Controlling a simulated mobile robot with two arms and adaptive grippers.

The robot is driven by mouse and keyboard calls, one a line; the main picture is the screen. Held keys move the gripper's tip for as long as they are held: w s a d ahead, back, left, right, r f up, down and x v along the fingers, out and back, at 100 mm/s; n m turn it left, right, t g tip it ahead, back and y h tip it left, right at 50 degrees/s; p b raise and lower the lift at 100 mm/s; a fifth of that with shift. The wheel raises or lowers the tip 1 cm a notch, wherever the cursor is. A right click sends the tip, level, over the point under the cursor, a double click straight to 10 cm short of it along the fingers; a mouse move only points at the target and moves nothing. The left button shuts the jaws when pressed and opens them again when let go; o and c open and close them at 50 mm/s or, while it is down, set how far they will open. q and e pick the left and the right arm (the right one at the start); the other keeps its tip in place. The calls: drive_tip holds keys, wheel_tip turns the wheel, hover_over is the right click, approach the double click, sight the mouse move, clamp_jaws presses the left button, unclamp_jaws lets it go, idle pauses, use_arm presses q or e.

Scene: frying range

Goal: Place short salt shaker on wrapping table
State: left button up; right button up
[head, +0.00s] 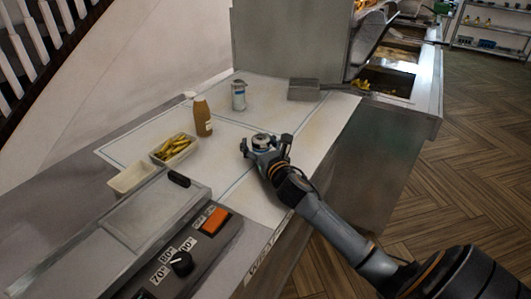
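The wrapping table (315,115) is a pale work surface with blue outlines. A short shaker with a round silver top (261,139) is on its right part, seen from above. My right gripper (266,145) reaches in from the lower right with its fingers on either side of this shaker. The fingers look spread, with small gaps to the shaker. The gripper hides the shaker's lower body, so its contact with the table cannot be seen. My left gripper is not in view.
A taller white-and-blue shaker (238,96) and a brown bottle (202,117) stand further back. A tray of yellow food (175,148) and an empty tray (133,177) are at the left. A metal box with a handle (304,90) lies near the fryer (388,82).

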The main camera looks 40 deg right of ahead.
drive_tip(key=b+v, duration=0.1)
drive_tip(key=v, duration=1)
drive_tip(key=shift+s, duration=0.1)
